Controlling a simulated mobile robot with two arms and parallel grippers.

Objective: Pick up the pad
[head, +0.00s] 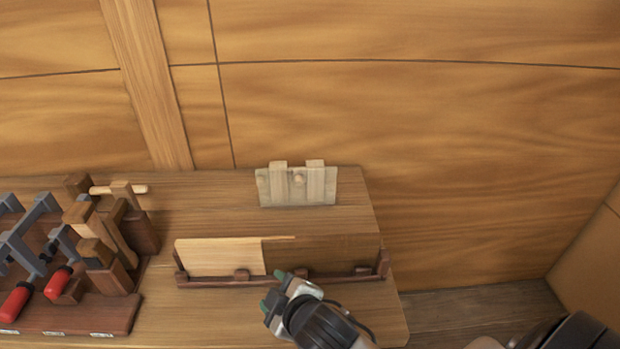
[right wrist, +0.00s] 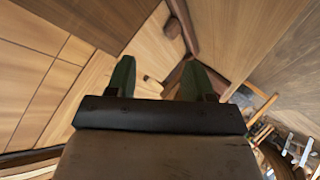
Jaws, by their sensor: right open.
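No thing in view is plainly marked as the pad. A small pale wooden piece (head: 297,186) with two upright blocks and a round knob stands at the back of the bench. A thin light board (head: 220,257) stands in a low dark wooden rack (head: 225,282) in front of it. My right gripper (head: 272,289) is open and empty just in front of the rack, near the board's right end. In the right wrist view, its two green fingers (right wrist: 158,78) are apart with nothing held between them. My left gripper is not in view.
The wooden bench (head: 185,320) ends on the right beside a lower floor (head: 480,315). Several clamps (head: 45,240) with red handles and wooden clamps (head: 110,235) stand in a dark holder on the left. The planked hull wall (head: 420,150) rises behind.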

